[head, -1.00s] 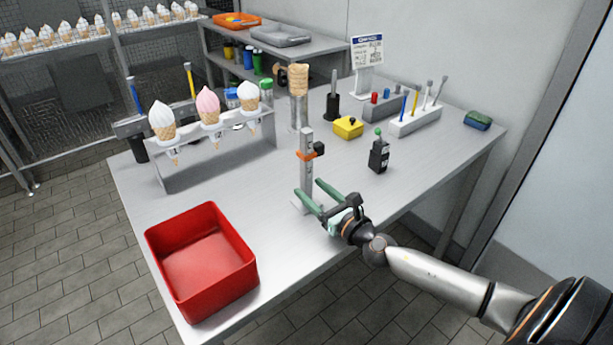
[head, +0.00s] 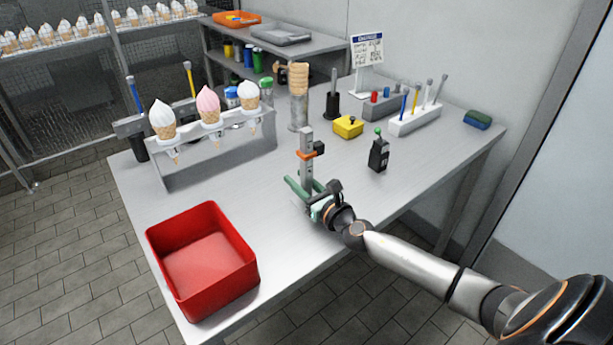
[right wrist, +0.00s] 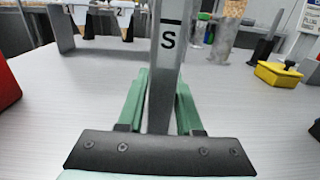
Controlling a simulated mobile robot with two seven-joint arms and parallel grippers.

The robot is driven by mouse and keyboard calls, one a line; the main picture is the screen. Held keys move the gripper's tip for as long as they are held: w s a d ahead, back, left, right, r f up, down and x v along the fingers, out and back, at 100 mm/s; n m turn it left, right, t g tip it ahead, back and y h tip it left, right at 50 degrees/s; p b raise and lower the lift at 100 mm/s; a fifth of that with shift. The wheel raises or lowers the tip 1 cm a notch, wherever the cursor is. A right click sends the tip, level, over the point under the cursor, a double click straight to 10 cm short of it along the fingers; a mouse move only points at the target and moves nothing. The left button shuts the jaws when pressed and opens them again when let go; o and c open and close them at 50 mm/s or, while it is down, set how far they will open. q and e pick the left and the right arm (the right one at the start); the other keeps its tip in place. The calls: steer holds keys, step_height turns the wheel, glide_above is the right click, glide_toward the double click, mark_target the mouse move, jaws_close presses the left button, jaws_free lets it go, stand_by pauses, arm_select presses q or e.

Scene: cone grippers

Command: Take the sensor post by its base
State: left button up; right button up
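The sensor post (head: 307,168) is a grey upright post with an orange band and a black block on its right side near the top. It stands on the table. In the right wrist view the post (right wrist: 167,60), marked S, rises between the two green fingers. My right gripper (head: 305,188) is low at the post, one finger on each side. In the right wrist view the gripper (right wrist: 162,105) looks open, with small gaps beside the post. The post's base is mostly hidden by the gripper. My left gripper is not in view.
A red bin (head: 203,262) stands at the front left. A cone rack (head: 215,150) is behind it. The table right of the bin is clear.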

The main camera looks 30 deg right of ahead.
jaws_close()
stand_by(0.5)
